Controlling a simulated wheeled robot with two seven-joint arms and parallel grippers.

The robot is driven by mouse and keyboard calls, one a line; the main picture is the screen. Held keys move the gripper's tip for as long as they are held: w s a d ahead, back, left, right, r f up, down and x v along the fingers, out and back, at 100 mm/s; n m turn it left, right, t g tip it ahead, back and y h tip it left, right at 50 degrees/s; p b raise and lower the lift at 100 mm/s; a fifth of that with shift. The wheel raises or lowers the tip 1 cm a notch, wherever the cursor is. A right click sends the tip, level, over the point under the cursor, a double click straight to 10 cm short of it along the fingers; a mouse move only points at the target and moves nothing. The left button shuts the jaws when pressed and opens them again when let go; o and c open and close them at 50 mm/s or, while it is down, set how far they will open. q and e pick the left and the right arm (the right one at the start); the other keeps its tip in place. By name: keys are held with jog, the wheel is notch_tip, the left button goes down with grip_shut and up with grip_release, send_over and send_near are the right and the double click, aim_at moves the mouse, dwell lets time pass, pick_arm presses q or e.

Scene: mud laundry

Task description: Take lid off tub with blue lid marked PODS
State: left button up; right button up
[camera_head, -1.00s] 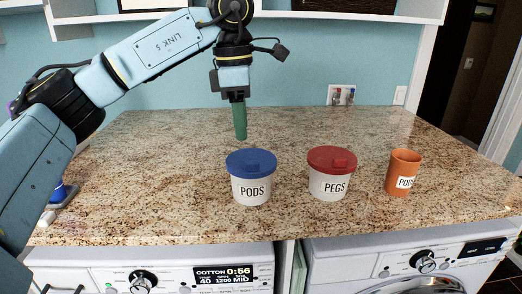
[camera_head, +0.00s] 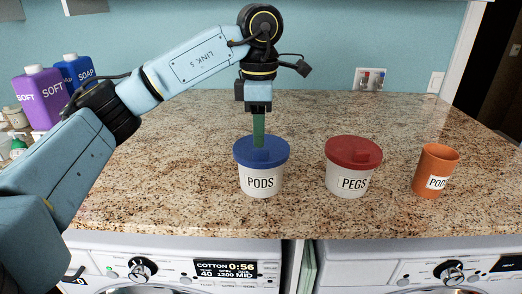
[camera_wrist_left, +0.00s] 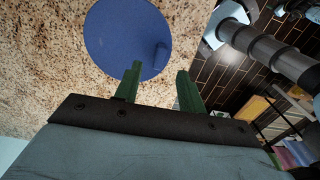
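The PODS tub (camera_head: 261,183) is white and stands upright on the speckled counter with its blue lid (camera_head: 250,158) on. The lid has a small raised grip on top. In the left wrist view the lid (camera_wrist_left: 115,35) is a blue disc beyond the fingers. My left gripper (camera_head: 259,143) points down over the lid, its green fingertips close to the raised grip; I cannot tell if they touch it. In the left wrist view its two fingers (camera_wrist_left: 158,77) are apart with nothing between them. My right gripper is not in view.
A white PEGS tub (camera_head: 350,184) with a red lid (camera_head: 345,150) stands to the right, then an orange cup (camera_head: 434,165). A purple SOFT bottle (camera_head: 40,97) and a blue SOAP bottle (camera_head: 75,72) are at the left. The counter (camera_head: 330,112) behind the tubs is clear.

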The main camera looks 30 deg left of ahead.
aim_at(261, 150)
pick_arm(q)
notch_tip(261, 150, down, 4)
jog(key=shift+w+r+p, duration=0.1)
jog(key=shift+w+p, duration=0.05)
jog(key=shift+p, duration=0.15)
jog(key=shift+f, duration=0.25)
jog(key=shift+d+f, duration=0.1)
grip_shut()
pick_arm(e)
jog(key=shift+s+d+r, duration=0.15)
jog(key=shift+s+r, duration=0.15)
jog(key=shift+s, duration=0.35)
